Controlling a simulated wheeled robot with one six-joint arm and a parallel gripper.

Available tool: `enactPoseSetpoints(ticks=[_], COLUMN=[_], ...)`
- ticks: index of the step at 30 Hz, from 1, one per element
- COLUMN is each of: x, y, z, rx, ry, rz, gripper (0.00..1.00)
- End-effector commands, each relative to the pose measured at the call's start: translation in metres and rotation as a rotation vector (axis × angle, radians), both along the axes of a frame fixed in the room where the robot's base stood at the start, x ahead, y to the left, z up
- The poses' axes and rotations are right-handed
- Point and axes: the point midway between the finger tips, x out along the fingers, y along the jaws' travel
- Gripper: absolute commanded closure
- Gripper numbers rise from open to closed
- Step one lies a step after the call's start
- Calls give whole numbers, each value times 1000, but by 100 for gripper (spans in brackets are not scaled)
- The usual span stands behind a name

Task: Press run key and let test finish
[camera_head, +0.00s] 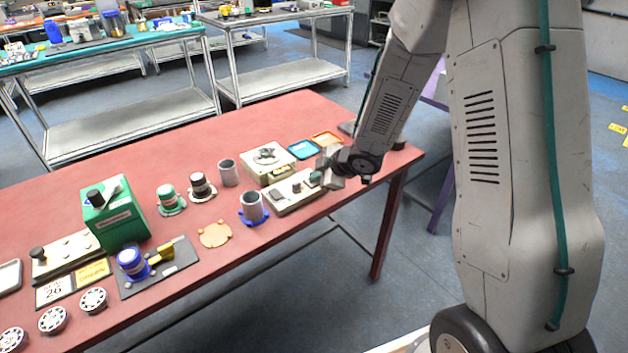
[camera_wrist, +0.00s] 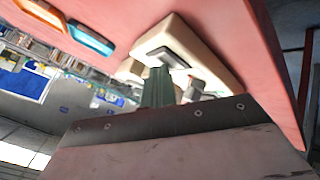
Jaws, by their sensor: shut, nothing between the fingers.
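A long cream panel (camera_head: 290,194) lies near the right end of the red table, with a dark block and a green key-like part (camera_head: 315,178) on top. My gripper (camera_head: 326,170) is shut and empty, low over the panel's right end beside the green part. Whether it touches is hard to tell. A cream tester box (camera_head: 267,168) with a round top fitting stands just behind the panel. In the wrist view, my gripper's grey body (camera_wrist: 170,135) fills the bottom, and a dark green part (camera_wrist: 158,88) stands before a cream device (camera_wrist: 215,65). Any key marking is unreadable.
A teal tray (camera_head: 303,150) and an orange tray (camera_head: 326,138) lie behind the panel. A grey cup in a blue base (camera_head: 253,208) stands at its left. A green box (camera_head: 114,212) and several small parts fill the left table (camera_head: 180,290).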

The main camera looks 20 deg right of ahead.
Motion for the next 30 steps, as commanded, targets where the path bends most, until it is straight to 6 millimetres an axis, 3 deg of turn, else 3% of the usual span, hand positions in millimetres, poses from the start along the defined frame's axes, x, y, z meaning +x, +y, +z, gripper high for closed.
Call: enactPoseSetpoints(ticks=[25,30], x=[0,0], y=[0,0], z=[18,31], rx=[0,-1], ry=[0,-2], rz=[0,1], gripper=[100,100])
